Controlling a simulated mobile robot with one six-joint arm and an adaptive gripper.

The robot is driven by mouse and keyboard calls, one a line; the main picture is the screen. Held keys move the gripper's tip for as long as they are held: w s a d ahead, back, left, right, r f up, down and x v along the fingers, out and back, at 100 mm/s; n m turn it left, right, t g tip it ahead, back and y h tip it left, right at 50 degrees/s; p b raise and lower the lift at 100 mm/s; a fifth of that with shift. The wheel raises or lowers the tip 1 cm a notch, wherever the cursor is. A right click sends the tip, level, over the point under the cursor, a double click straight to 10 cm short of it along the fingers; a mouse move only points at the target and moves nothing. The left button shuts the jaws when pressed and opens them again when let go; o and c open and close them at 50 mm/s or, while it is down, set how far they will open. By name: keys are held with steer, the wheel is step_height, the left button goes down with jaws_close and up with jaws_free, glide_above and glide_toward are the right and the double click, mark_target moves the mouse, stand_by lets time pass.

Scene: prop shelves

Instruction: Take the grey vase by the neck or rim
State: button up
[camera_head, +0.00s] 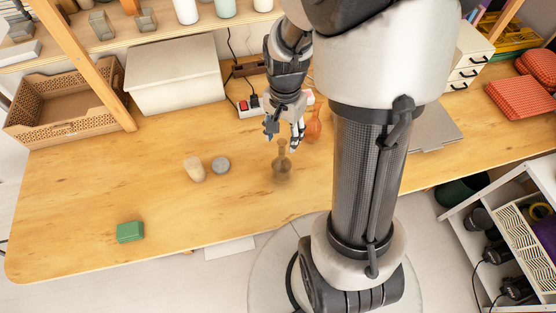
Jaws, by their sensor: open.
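The vase (282,171), brownish grey with a narrow neck and a wider body, stands upright on the wooden table in the middle of the head view. My gripper (284,132) is open, with its two fingers spread just above the vase in the picture. The vase's neck and rim show just below the gap between the fingers. I cannot tell the exact height between fingertips and rim. No contact is visible.
An orange vase (313,128) stands close behind the right finger. A grey round object (221,165) and a beige cylinder (194,169) are to the left. A green block (130,232) lies near the front edge. A white box (174,77) stands behind. The table's front left is mostly clear.

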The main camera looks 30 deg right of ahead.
mark_target(282, 153)
steer(key=f+b, duration=0.1)
steer(key=f, duration=0.2)
steer(key=f+b, duration=0.1)
steer(key=f, duration=0.2)
steer(key=f+b, duration=0.1)
steer(key=f, duration=0.2)
steer(key=shift+w+f, duration=0.3)
steer(key=shift+f, duration=0.05)
steer(key=shift+r, duration=0.1)
steer(key=shift+c, duration=0.5)
jaws_close()
